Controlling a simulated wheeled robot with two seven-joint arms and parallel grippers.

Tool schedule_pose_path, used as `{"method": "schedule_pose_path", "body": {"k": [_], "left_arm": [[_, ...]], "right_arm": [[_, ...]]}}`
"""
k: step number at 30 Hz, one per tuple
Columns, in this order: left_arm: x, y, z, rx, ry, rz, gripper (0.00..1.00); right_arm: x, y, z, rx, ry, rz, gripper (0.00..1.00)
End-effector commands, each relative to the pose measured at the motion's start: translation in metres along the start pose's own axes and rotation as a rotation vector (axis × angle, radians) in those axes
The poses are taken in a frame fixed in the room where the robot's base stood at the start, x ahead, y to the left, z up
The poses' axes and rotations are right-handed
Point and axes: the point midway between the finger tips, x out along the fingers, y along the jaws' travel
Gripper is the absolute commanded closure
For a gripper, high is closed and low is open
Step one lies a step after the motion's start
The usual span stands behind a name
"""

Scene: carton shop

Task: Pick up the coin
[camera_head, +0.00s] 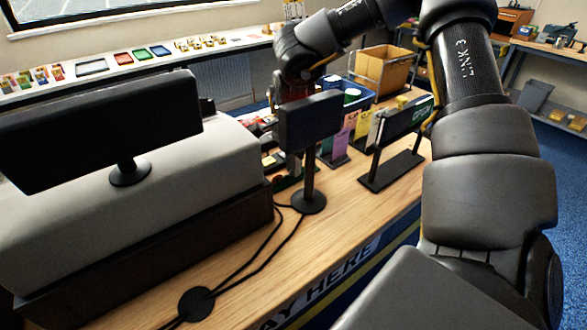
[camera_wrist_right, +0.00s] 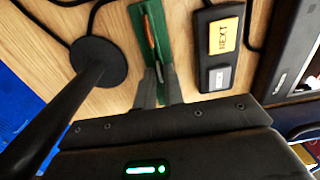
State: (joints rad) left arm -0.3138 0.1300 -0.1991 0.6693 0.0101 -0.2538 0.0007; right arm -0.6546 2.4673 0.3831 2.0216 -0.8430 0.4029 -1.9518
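In the right wrist view a copper-brown piece (camera_wrist_right: 148,32), which looks like the coin seen nearly edge-on, is at a narrow green tray (camera_wrist_right: 136,14). I cannot tell whether it lies flat or stands tilted. My right gripper (camera_wrist_right: 159,72) points at the tray, its two grey fingers a little apart, with green showing between them. The coin is just beyond the fingertips, and I see no grip on it. In the head view my right arm reaches over the counter, and its gripper is largely hidden behind a small black display (camera_head: 310,122). My left gripper is not in view.
A two-button pad (camera_wrist_right: 222,45) sits right of the tray in the wrist view, and a round black stand base (camera_wrist_right: 98,62) sits left. A large register with a screen (camera_head: 100,125) fills the head view's left.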

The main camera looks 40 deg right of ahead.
Motion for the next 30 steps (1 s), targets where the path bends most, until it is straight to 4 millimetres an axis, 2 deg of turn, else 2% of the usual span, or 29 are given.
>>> {"method": "schedule_pose_path", "body": {"k": [2,15,20,26,30], "left_arm": [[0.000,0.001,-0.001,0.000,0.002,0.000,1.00],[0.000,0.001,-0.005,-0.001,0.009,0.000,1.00],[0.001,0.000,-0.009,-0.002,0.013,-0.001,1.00],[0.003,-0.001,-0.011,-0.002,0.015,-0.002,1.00],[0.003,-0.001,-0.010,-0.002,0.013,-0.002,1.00]], "right_arm": [[0.000,0.000,0.000,0.000,0.000,0.000,1.00],[-0.001,0.000,0.000,0.000,0.000,0.000,1.00],[-0.006,-0.001,0.000,-0.001,0.001,-0.001,1.00],[-0.033,-0.001,0.000,-0.001,0.000,-0.005,1.00],[-0.064,-0.001,0.000,0.001,0.002,-0.007,1.00]]}}
